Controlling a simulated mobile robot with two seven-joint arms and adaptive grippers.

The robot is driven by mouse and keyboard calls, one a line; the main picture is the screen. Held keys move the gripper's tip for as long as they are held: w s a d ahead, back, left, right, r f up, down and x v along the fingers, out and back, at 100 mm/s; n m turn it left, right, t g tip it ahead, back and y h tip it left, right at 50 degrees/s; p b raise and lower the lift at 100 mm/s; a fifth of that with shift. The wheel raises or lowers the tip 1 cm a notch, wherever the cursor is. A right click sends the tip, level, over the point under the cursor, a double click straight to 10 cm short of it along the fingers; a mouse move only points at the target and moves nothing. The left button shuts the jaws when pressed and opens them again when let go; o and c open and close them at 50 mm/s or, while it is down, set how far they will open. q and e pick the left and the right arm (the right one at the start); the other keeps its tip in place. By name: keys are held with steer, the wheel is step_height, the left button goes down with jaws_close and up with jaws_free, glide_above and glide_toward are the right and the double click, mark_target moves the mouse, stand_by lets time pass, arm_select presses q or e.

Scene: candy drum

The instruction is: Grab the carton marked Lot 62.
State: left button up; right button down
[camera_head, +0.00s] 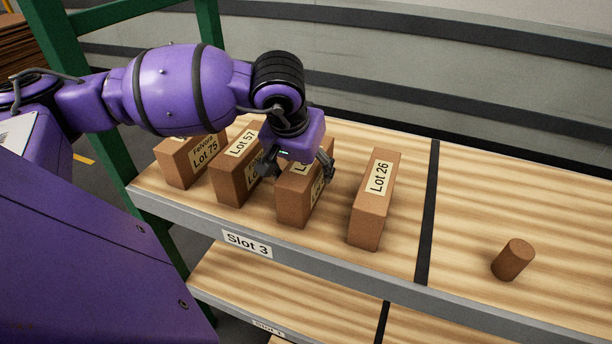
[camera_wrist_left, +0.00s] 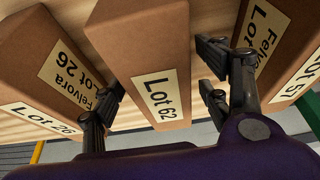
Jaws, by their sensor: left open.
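The carton marked Lot 62 (camera_wrist_left: 140,48) is a brown box with a white label, in the middle of the left wrist view. In the head view this carton (camera_head: 293,207) stands third from the left on the shelf, its top and label partly hidden by my gripper. My left gripper (camera_head: 297,174) is open above it, one finger on either side of the carton. In the left wrist view the open fingers (camera_wrist_left: 160,93) flank the Lot 62 label, with the carton between them and not clamped. My right gripper is not in view.
The Lot 57 carton (camera_head: 233,181) and Lot 75 carton (camera_head: 183,166) stand to the left. The Lot 26 carton (camera_head: 370,215) stands to the right. A brown cylinder (camera_head: 512,260) stands beyond the black divider (camera_head: 428,212). A green upright (camera_head: 209,22) rises behind my arm.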

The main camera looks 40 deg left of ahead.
arm_select(q)
steer(key=x, duration=0.3)
steer(key=shift+w+f, duration=0.1)
steer(key=shift+w, duration=0.05)
steer(key=shift+c, duration=0.5)
steer(key=c, duration=1.4)
steer(key=shift+c, duration=0.4)
